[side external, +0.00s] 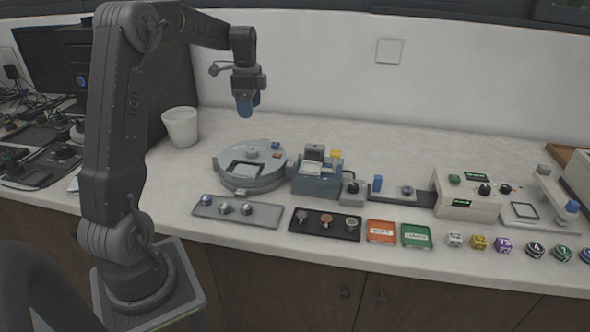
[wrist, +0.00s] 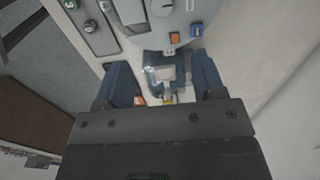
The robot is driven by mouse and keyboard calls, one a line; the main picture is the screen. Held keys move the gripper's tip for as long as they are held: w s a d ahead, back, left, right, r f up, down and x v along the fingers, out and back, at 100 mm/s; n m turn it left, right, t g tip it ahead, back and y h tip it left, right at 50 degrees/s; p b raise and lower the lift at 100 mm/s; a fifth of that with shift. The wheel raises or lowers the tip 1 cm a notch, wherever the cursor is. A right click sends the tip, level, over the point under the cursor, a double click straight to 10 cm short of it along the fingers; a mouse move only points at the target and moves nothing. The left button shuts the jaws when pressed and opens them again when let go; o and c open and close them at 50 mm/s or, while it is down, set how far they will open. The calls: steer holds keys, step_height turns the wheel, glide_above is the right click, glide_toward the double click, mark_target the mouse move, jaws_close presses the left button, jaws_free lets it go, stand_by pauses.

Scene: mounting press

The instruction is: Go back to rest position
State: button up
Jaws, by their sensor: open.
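My gripper (side external: 247,104) hangs in the air, fingers pointing down, above and behind the round grey machine in the side external view. In the wrist view my gripper (wrist: 163,82) shows two blue fingers spread apart, with nothing held between them. The round grey machine (side external: 250,178) stands on the counter below. The blue-grey press block (side external: 318,180) sits just right of it. The block shows in the wrist view (wrist: 165,60) between the fingers but well below them.
A white cup (side external: 181,127) stands left of the round machine. A grey tray (side external: 265,216) and a black tray (side external: 347,228) hold small round pieces in front. Orange (side external: 381,232) and green (side external: 416,236) trays, a cream control box (side external: 466,196) and several small pieces are to the right.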

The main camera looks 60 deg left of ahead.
steer(key=s+d+r+n+t, duration=0.15)
steer(key=d+r, duration=0.35)
steer(key=d, duration=0.7)
steer(key=s+d+n+t, duration=0.2)
steer(key=s+d+n, duration=0.1)
steer(key=s+d, duration=0.5)
steer(key=s+d+f+n+t, duration=0.1)
steer(key=s+d+n+t, duration=0.1)
steer(key=s+d+n, duration=0.2)
steer(key=s+d, duration=0.3)
steer(key=d, duration=0.5)
steer(key=shift+s+d, duration=0.2)
steer(key=shift+s, duration=0.15)
